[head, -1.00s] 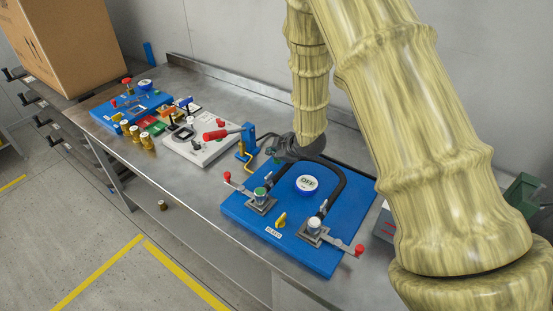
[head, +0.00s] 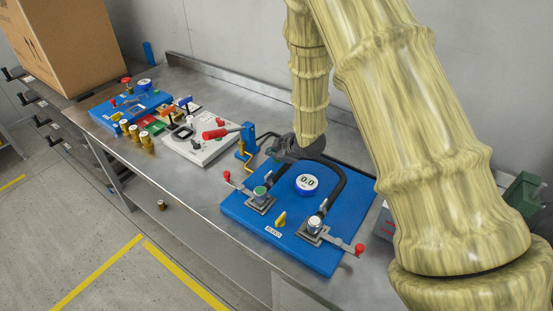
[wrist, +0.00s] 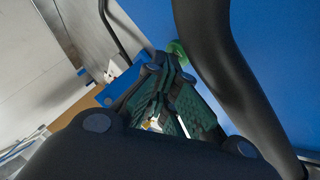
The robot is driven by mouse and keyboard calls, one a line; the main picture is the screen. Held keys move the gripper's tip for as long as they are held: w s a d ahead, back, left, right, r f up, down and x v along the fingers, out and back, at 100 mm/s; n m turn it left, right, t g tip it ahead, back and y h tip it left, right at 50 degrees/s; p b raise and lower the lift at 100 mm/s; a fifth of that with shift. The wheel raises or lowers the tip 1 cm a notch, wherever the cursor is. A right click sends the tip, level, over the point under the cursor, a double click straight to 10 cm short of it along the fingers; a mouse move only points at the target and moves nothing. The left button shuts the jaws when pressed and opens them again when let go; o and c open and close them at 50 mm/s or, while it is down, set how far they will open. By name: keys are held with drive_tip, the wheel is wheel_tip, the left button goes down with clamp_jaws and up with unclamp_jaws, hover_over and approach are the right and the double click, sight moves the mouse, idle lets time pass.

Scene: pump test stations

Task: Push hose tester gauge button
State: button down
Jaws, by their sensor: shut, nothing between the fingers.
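The hose tester is a blue panel (head: 298,249) on the steel bench. Its round gauge (head: 307,184) has a blue rim and a white face that reads 0.0. A black hose (head: 338,188) arches behind the gauge and comes down to the front right fitting (head: 314,223). My gripper (head: 277,155) is over the panel's back edge, behind and left of the gauge, close to the hose. In the wrist view, my gripper (wrist: 160,100) is shut and empty, with the hose (wrist: 212,60) just right of its fingers. I cannot tell whether they touch. The gauge is not visible in the wrist view.
The bench's front strip is clear.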

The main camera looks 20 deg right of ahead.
sight(275, 160)
idle(0.4)
drive_tip(key=shift+r+p, duration=0.3)
drive_tip(key=shift+r, duration=0.2)
wheel_tip(275, 160, up, 6)
drive_tip(key=p, duration=0.4)
idle(0.4)
idle(2.0)
